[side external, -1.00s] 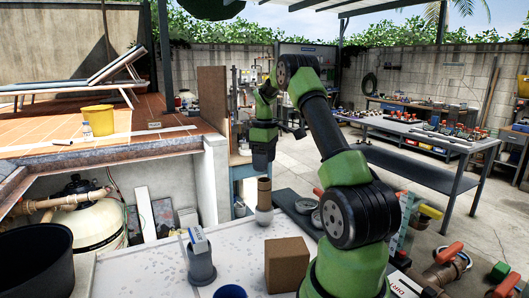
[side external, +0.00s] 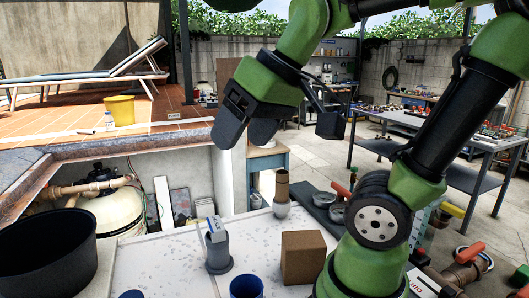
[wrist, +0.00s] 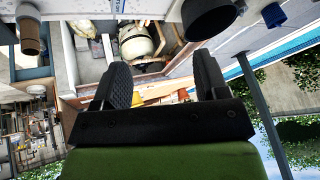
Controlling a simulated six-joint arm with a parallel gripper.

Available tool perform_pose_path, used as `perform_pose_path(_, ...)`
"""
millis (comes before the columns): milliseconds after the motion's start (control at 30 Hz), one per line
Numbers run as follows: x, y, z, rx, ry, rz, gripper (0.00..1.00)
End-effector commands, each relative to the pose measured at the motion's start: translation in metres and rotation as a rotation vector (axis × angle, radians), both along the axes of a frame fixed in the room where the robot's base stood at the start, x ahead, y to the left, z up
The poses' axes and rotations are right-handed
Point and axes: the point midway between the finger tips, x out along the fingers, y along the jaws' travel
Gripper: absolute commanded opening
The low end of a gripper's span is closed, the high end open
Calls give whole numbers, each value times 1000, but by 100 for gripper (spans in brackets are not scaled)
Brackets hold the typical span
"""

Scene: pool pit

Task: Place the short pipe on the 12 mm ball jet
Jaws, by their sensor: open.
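The short pipe (side external: 282,184), a brown tube, stands roughly upright on a pale rounded fitting (side external: 281,209), apparently the ball jet; its size cannot be read. The pipe meets the top of this fitting. In the wrist view the pipe (wrist: 30,40) shows at the upper left, with the pale fitting (wrist: 27,10) behind it. My gripper (side external: 246,134) is open and empty, above and left of the pipe in the side view and clear of it. Its two dark fingers are spread in the wrist view (wrist: 163,78).
A brown box (side external: 303,258) and a grey fitting with a label (side external: 218,252) stand on the white worktop (side external: 165,262). A blue cup (side external: 246,287) is at the front. A black tub (side external: 40,255) stands at the left. Part of the worktop's middle is bare.

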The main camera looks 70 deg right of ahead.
Motion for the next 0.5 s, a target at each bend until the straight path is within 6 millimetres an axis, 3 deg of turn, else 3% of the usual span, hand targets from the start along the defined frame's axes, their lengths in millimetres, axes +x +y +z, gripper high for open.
perform_pose_path(100, -26, 20, -9, 74, -52, -12, 67)
perform_pose_path(200, -37, 28, -14, 118, -72, -25, 67)
perform_pose_path(500, -41, 31, -17, 138, -77, -36, 67)
